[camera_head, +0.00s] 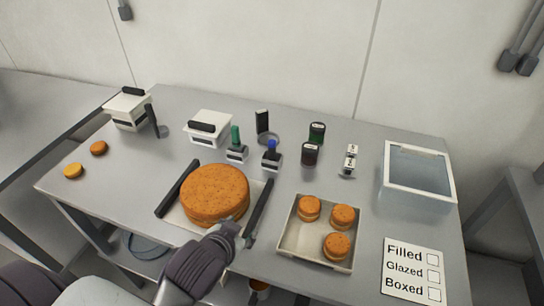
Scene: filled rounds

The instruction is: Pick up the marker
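Two upright pen-like items that may be markers stand in small white holders behind the big round cake: one with a green top (236,136) and one with a blue top (271,148). I cannot tell for certain which is the marker. My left gripper (236,232) reaches in from the bottom left and ends at the front right edge of the cake (214,193), in front of both pens and apart from them. Its fingers are too unclear to show whether they are open or shut. My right gripper is not in view.
A tray (287,237) holds three small rounds. A checklist card (412,270) and a clear box (418,178) are at the right. Dark jars (310,154), white devices (130,108) and two loose rounds (98,148) are also on the grey table. Dark bars (259,212) flank the cake.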

